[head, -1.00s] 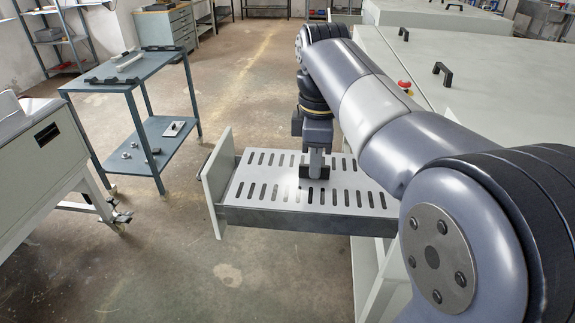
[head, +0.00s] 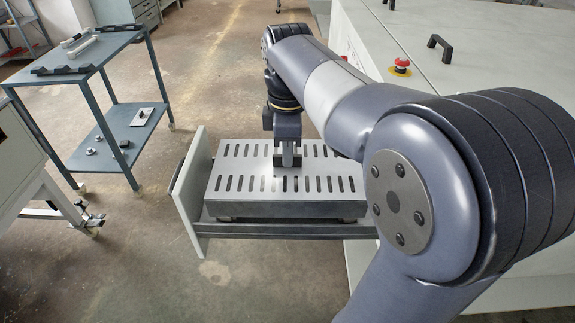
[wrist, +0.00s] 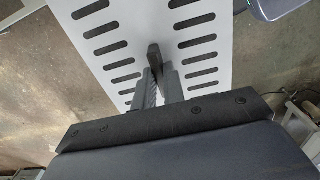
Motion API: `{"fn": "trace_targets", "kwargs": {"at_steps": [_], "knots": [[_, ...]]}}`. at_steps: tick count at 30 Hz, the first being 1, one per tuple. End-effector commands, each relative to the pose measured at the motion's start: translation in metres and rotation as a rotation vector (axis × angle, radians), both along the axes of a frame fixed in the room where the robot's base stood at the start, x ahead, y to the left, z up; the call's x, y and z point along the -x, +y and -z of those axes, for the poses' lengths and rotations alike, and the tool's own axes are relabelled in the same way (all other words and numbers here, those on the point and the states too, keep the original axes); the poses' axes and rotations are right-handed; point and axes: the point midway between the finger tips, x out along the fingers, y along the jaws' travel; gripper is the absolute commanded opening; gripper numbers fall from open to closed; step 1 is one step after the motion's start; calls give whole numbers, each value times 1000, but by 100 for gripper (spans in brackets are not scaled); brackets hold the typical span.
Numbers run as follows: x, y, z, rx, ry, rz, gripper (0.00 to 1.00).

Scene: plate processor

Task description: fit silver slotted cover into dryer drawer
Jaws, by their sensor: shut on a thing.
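The silver slotted cover (head: 240,168) is a flat metal plate with two rows of slots and a folded side edge. In the head view it is over the open dryer drawer (head: 290,231), level, with its near edge above the drawer's side and a dark gap below. Its left edge is a little apart from the drawer's pale front panel (head: 190,190). My gripper (head: 288,166) points down at the cover's middle and is shut on its dark upright handle. The wrist view shows the fingers (wrist: 163,88) around the handle (wrist: 154,57). The drawer's inside is hidden under the cover.
The dryer's pale cabinet (head: 440,90), with a red emergency button (head: 401,66), stands at right. A blue two-shelf table (head: 90,52) with small parts stands at left, a pale machine (head: 15,165) at the left edge. The floor between is clear.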

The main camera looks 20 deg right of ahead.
Motion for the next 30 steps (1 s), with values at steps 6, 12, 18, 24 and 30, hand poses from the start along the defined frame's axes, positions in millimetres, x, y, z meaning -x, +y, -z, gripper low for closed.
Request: {"fn": "trace_targets", "kwargs": {"at_steps": [6, 12, 18, 24, 30], "knots": [[1, 0, 30, 0, 2, 0, 0], [0, 0, 33, 0, -1, 0, 0], [0, 0, 37, 0, 0, 0, 0], [0, 0, 40, 0, 2, 0, 16], [0, 0, 40, 1, 1, 0, 32]]}}
